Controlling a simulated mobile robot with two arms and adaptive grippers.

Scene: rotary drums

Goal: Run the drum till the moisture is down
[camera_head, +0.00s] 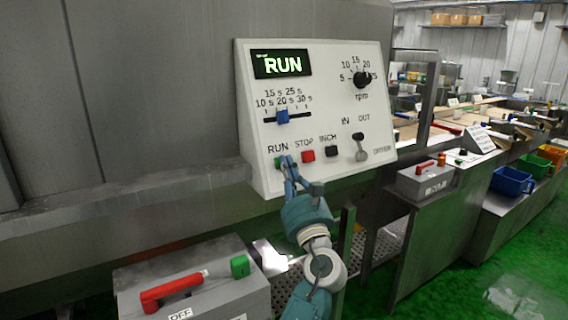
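A white control panel (325,108) fills the middle of the view. Its display (283,64) reads RUN in green letters. Below are a blue time slider (282,117) near the 20 s mark and a black rpm knob (361,80).
An IN/OUT lever (360,147) sits at the panel's lower right. A grey box (195,285) with a red handle stands at the lower left, another grey box (425,180) to the right. Blue, green and orange bins (512,181) line the far right. Green floor lies between.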

